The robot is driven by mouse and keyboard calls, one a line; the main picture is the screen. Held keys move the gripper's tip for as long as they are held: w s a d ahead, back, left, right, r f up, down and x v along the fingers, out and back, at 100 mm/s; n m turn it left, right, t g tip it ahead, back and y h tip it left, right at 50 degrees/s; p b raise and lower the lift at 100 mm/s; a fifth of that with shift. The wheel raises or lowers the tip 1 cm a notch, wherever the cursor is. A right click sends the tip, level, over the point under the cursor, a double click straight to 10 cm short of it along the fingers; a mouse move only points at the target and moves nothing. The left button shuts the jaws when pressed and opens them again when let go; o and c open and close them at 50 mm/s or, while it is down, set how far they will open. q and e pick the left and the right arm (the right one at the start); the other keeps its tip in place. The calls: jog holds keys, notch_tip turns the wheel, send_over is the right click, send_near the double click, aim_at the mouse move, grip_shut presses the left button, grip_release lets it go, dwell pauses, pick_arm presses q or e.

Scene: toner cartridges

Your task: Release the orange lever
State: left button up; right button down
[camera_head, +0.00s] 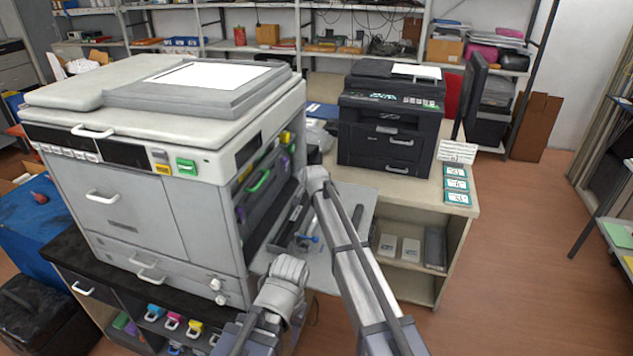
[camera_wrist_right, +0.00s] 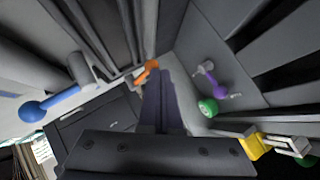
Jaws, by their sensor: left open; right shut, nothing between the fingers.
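The orange lever (camera_wrist_right: 151,66) shows in the right wrist view, deep inside the open side of the copier. My right gripper (camera_wrist_right: 164,76) is shut and empty, with its dark fingertips right beside the lever. I cannot tell if they touch it. The fingers hide what lies behind them. In the head view I cannot make out the lever, and my right arm reaches into the opening of the grey copier (camera_head: 160,215). My left gripper (camera_head: 288,272) is open in front of the copier's lower right side, apart from it; its fingertips are hard to make out.
In the right wrist view, a blue-knobbed lever (camera_wrist_right: 45,107) is at left, a purple lever (camera_wrist_right: 213,82) and green knob (camera_wrist_right: 208,107) at right, and a yellow part (camera_wrist_right: 252,146) lower right. A black printer (camera_head: 393,118) stands on the table behind.

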jog(key=shift+w+a, duration=0.55)
jog(key=shift+w, duration=0.25)
jog(key=shift+w+a, duration=0.5)
jog(key=shift+w, duration=0.25)
jog(key=shift+d, duration=0.1)
dwell(0.6)
jog(key=shift+d, duration=0.7)
